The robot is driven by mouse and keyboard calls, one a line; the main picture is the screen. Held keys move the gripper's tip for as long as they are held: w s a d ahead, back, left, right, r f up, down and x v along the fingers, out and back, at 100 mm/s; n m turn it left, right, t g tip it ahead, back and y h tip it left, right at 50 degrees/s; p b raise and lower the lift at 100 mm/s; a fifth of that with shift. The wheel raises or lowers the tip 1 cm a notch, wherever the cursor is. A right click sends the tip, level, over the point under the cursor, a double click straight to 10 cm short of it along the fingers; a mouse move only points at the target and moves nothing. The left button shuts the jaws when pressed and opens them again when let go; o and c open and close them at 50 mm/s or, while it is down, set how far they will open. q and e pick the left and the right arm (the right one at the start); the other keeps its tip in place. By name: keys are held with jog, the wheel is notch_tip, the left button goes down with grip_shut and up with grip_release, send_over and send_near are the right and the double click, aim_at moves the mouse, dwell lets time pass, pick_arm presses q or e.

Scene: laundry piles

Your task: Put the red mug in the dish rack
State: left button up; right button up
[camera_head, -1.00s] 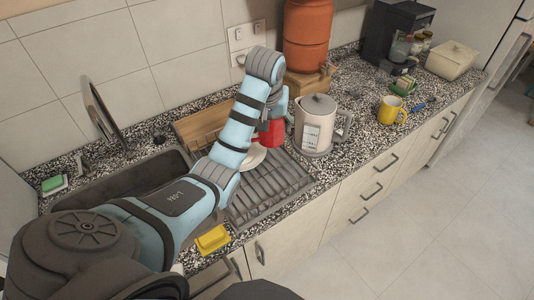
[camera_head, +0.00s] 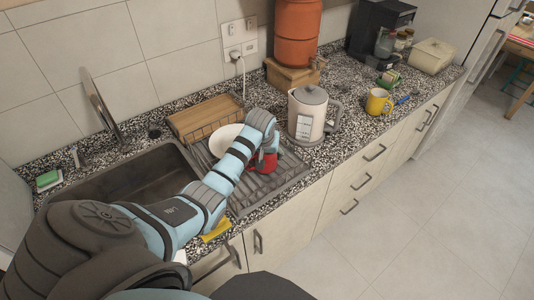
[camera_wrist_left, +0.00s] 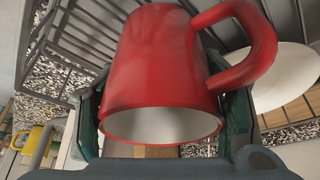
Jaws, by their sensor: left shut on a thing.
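The red mug (camera_head: 268,162) is at the end of my left arm, over the slats of the dish rack (camera_head: 285,178). My left gripper (camera_head: 262,156) is shut on it; my forearm hides part of the mug and most of the jaws. In the left wrist view the mug (camera_wrist_left: 155,60) sits between the two dark fingers (camera_wrist_left: 165,110). Its white inside and rim face the palm side, and its handle points right. Rack bars (camera_wrist_left: 75,35) show close behind it at upper left. I cannot tell whether the mug touches the rack. My right gripper is not in view.
A white plate (camera_head: 226,138) stands in the rack, left of the mug. A kettle (camera_head: 308,115) stands close on the right. The sink (camera_head: 125,185) is left, a wooden board (camera_head: 205,117) behind. A yellow mug (camera_head: 379,102) is farther right on the counter.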

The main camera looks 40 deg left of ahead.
pick_arm(q)
jog(key=o, duration=1.2)
jog(key=shift+w+f, duration=0.15)
jog(key=shift+f, duration=0.05)
jog(key=o, duration=0.3)
jog(key=shift+w, duration=0.15)
jog(key=shift+o, duration=0.5)
jog(key=shift+w+f, duration=0.1)
jog(key=shift+w, duration=0.05)
jog(key=shift+s+r, duration=0.2)
jog(key=shift+r, duration=0.15)
jog(key=v, duration=1.2)
jog(key=shift+d, duration=0.1)
jog(key=shift+f, duration=0.1)
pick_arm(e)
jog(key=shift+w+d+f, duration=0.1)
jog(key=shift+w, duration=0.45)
